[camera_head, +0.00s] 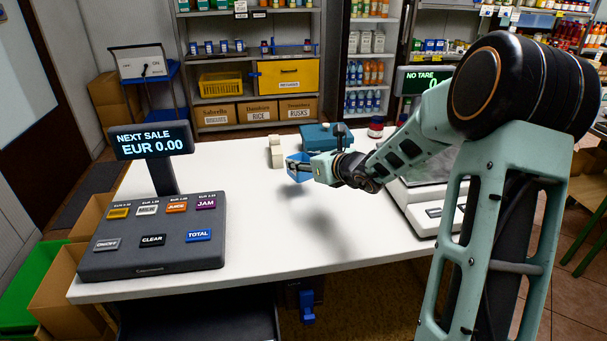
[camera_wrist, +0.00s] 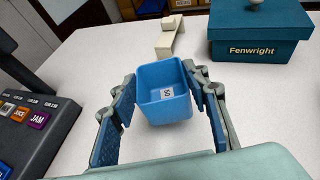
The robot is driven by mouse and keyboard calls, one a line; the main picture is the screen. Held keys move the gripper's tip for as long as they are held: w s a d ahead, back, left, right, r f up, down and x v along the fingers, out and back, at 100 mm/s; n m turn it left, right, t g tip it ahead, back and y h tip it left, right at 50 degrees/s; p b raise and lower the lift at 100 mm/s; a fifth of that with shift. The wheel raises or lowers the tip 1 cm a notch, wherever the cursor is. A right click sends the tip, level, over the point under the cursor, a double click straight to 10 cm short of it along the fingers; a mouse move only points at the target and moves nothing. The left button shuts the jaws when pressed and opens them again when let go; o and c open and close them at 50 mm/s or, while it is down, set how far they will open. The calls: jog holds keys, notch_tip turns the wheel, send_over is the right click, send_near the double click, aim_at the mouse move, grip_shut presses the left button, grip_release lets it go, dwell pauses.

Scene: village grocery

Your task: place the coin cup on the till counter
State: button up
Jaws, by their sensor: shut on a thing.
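In the head view the cup (camera_head: 297,174) shows as a blue patch at my gripper (camera_head: 300,168), partly hidden by the fingers. It appears to be above the white till counter (camera_head: 260,225), with a dark arm shadow below and to the right. The counter also fills much of the wrist view (camera_wrist: 95,52).
The till (camera_head: 150,240) stands on the left, the scale (camera_head: 430,200) on the right. A teal Fenwright box (camera_head: 322,135) and a cream block (camera_head: 276,155) stand beyond the cup. The counter's front middle is clear.

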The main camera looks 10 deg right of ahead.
aim_at(304, 173)
jog(key=shift+w+d+f, duration=0.2)
jog(key=shift+w+f, duration=0.75)
jog(key=shift+f, duration=0.3)
jog(key=shift+f+b, duration=0.3)
jog(key=shift+f, duration=1.15)
jog(key=shift+f+b, duration=0.3)
jog(key=shift+b, duration=0.05)
jog(key=o, duration=0.9)
jog(key=shift+r, duration=0.1)
jog(key=shift+o, duration=0.2)
jog(key=shift+r+p, duration=0.15)
jog(key=shift+p, duration=0.15)
jog(key=shift+d+r, duration=0.1)
jog(key=shift+r, duration=0.1)
jog(key=v, duration=1.1)
jog(key=shift+s+d+p, duration=0.15)
jog(key=shift+s+p, duration=0.25)
